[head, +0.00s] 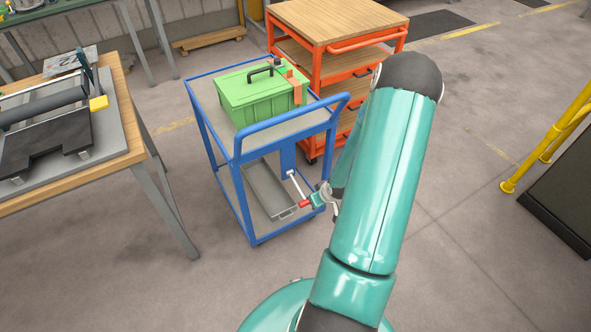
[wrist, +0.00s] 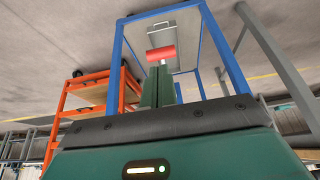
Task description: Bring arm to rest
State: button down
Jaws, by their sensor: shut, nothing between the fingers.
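My gripper (head: 316,200) hangs at the right side of the blue cart, near its lower shelf. In the wrist view its dark green fingers (wrist: 160,86) are shut and look empty. A red grip (head: 304,204) on a thin pale rod shows right beside the fingertips in the head view. In the wrist view the red grip (wrist: 162,52) appears just beyond the fingertips; I cannot tell whether they touch it. My teal arm reaches forward and hides part of the cart's right side and the floor behind it.
The blue cart (head: 242,150) carries a green toolbox (head: 258,97) on top and a grey tray (head: 268,190) below. An orange cart (head: 340,22) stands behind. A workbench (head: 133,150) is at left. A yellow rail (head: 548,150) is at right. Floor between is clear.

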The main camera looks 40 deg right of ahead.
jog(key=shift+w, duration=0.1)
jog(key=w+a+r+h, duration=0.15)
jog(key=a+r, duration=0.25)
jog(key=r, duration=0.5)
jog(key=w+a+r+n, duration=0.15)
jog(key=a+r, duration=0.25)
jog(key=r, duration=0.5)
jog(key=w+a+r+h, duration=0.1)
jog(key=w+a+r, duration=0.25)
jog(key=r, duration=0.55)
jog(key=s+a+r+y, duration=0.1)
jog(key=s+a+r, duration=0.5)
jog(key=a+r, duration=0.2)
jog(key=s+a+r+y, duration=0.2)
jog(key=s+a+r, duration=0.5)
jog(key=a, duration=0.6)
jog(key=shift+r+n+t, duration=0.4)
jog(key=shift+r+n, duration=0.05)
jog(key=shift+r, duration=0.15)
jog(key=shift+y, duration=0.25)
